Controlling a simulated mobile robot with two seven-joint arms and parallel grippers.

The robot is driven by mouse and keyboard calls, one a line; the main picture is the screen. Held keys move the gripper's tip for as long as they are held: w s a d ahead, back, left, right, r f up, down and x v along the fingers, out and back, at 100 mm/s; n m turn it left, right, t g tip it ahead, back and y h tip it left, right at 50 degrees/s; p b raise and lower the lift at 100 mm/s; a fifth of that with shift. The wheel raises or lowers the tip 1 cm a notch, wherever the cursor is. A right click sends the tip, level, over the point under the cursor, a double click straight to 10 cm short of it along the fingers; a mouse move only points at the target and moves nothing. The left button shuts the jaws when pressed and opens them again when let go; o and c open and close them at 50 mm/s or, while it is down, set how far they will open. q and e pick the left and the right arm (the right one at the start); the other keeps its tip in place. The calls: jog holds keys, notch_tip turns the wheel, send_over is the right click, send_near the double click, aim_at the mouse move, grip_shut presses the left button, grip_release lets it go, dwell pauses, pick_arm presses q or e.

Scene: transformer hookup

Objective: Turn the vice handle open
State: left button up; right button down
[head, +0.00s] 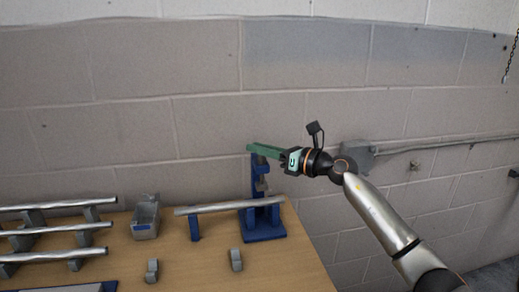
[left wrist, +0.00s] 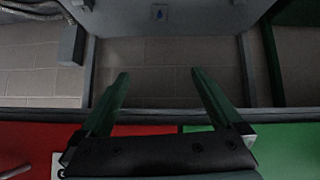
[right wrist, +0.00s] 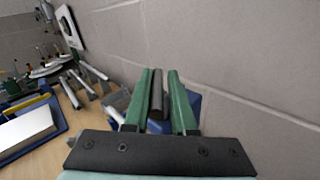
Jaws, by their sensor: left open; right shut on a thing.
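The blue vice (head: 263,222) stands at the right end of the wooden bench in the head view, with a grey pipe (head: 225,206) lying across it. My right gripper (head: 252,147) is at the top of the vice, its green fingers pointing left. In the right wrist view the fingers are shut on a dark grey bar, the vice handle (right wrist: 157,97), with the blue of the vice below and behind it. In the head view the fingers hide the handle. My left gripper (left wrist: 157,76) is open and empty, away from the bench, in front of a grey frame.
A small blue support (head: 195,229) stands under the pipe's left part. A grey bin (head: 146,218), small grey blocks (head: 236,260) and several pipes on racks (head: 60,230) fill the bench leftward. The block wall (head: 210,120) is close behind the vice. Red (left wrist: 100,140) and green panels lie below my left gripper.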

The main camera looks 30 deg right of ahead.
jog(key=shift+s+a+f, duration=0.1)
jog(key=shift+a, duration=0.15)
